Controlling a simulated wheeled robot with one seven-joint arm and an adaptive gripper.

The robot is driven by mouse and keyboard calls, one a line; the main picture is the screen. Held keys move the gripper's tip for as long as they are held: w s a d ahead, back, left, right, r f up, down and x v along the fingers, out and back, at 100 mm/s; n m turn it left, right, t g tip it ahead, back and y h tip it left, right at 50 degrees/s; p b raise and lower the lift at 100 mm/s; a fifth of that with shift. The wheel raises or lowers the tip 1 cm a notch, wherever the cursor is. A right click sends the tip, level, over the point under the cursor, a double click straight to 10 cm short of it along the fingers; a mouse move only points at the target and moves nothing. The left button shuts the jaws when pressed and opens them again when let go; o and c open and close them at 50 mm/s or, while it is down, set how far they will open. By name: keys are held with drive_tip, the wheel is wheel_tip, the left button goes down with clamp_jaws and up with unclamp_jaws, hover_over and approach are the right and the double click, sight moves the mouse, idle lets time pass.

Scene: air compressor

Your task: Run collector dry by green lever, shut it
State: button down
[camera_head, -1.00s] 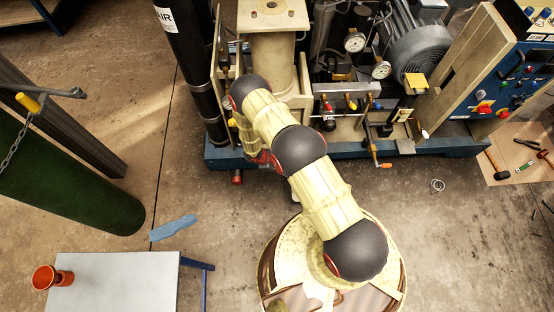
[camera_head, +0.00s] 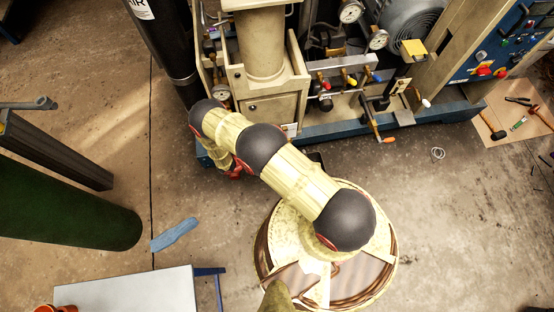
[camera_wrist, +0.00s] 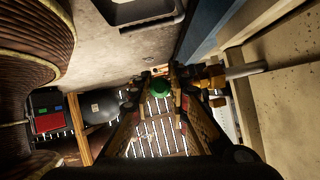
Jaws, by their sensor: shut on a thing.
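The green lever (camera_wrist: 159,87) shows in the wrist view as a small rounded green end between the fingertips. My gripper (camera_wrist: 156,90) is shut on it, one finger on each side. The lever's other parts are hidden behind the fingers. A brass valve fitting with a grey pipe (camera_wrist: 245,71) is just right of the right fingertip. In the head view my arm reaches to the front left corner of the compressor base (camera_head: 345,126). The gripper itself is mostly hidden there below my arm, and the green lever cannot be made out.
Red, yellow and blue-handled valves (camera_head: 350,82) sit on a manifold right of the beige column (camera_head: 262,42). A dark cylinder (camera_head: 163,40) stands to its left. A green cylinder (camera_head: 70,205) and a grey table (camera_head: 130,292) are at left. Floor right of my base is clear.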

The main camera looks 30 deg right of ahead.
drive_tip(key=shift+f, duration=0.25)
drive_tip(key=c, duration=2)
unclamp_jaws()
drive_tip(key=o, duration=0.3)
drive_tip(key=shift+r, duration=0.1)
drive_tip(key=shift+v, duration=6)
